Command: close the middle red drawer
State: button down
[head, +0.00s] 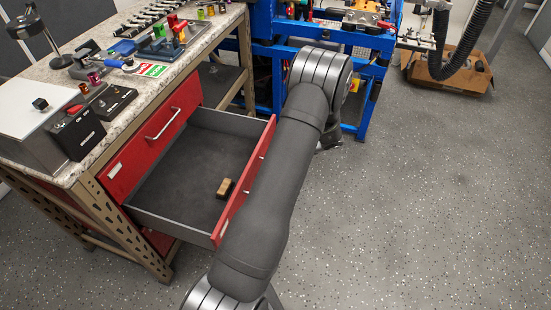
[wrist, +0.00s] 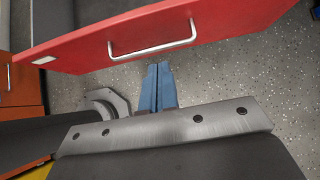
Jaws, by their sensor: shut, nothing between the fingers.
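The middle red drawer (head: 245,190) is pulled far out of the bench in the head view. Its grey inside shows, with a small brown block (head: 226,188) lying in it. My arm covers part of its red front. In the wrist view the red front (wrist: 220,28) with its silver handle (wrist: 152,49) spans the top. My gripper (wrist: 158,66) shows there as two blue fingers pressed together, empty, pointing at the front's edge near the handle. I cannot tell whether they touch it. The gripper is not visible in the head view.
The upper red drawer (head: 155,140) is shut under the speckled worktop (head: 110,60), which holds tools and boxes. A blue frame (head: 265,60) stands behind my arm. A cardboard box (head: 445,75) sits at the back right. The grey floor (head: 430,200) on the right is clear.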

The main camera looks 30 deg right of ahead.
aim_at(253, 164)
jog(key=x, duration=0.3)
jog(key=r+x, duration=0.1)
jog(key=x, duration=0.3)
jog(key=w+a+x, duration=0.1)
jog(key=x, duration=0.2)
jog(key=shift+w+a+f, duration=0.1)
jog(key=shift+a, duration=0.05)
jog(key=shift+w+a, duration=0.4)
jog(key=shift+w, duration=0.05)
jog(key=w+a, duration=2.3)
jog(key=shift+w+a, duration=0.35)
